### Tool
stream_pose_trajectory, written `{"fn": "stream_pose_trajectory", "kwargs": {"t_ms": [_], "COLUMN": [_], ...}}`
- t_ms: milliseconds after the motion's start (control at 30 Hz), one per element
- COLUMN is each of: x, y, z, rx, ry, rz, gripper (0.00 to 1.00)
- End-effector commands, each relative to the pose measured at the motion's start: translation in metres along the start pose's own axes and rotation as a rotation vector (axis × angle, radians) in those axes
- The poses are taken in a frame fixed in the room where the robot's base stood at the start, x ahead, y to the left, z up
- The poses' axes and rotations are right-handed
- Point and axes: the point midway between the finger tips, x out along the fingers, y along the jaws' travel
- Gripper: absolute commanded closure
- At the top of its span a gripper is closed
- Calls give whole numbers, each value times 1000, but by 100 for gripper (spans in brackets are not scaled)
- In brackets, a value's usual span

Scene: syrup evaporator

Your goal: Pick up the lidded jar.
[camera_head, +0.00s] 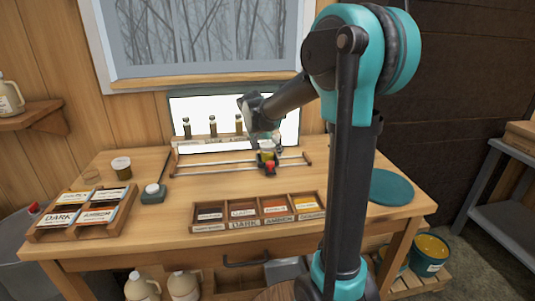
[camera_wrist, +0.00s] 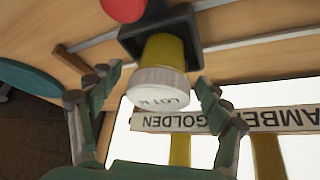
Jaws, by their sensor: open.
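A jar with a white lid marked with "LOT" lettering (camera_wrist: 160,87) and a yellow body stands in a dark holder (camera_wrist: 187,28) in the wrist view. In the head view the same yellow jar (camera_head: 267,154) shows small on the rail stand, partly hidden by my gripper. My gripper (camera_wrist: 160,78) is open, with one finger on each side of the lid; whether the fingers touch it I cannot tell. In the head view my gripper (camera_head: 261,136) is just above the jar. Another jar, dark with a pale lid (camera_head: 121,167), stands at the table's left.
A lit white panel (camera_head: 186,105) with several sample bottles stands behind the rails (camera_head: 215,166). A label strip (camera_wrist: 195,121) lies close to my fingers. A sectioned card tray (camera_head: 258,222) lies in front, another card box (camera_head: 80,235) left. A teal disc (camera_head: 391,187) lies right.

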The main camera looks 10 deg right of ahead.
Motion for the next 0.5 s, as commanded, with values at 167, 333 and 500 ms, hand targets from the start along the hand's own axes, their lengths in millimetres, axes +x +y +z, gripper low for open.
{"fn": "stream_pose_trajectory", "kwargs": {"t_ms": [167,333,500], "x": [0,0,0], "y": [0,0,0], "z": [0,0,0], "rx": [0,0,0], "ry": [0,0,0], "rz": [0,0,0], "gripper": [23,42,64]}}
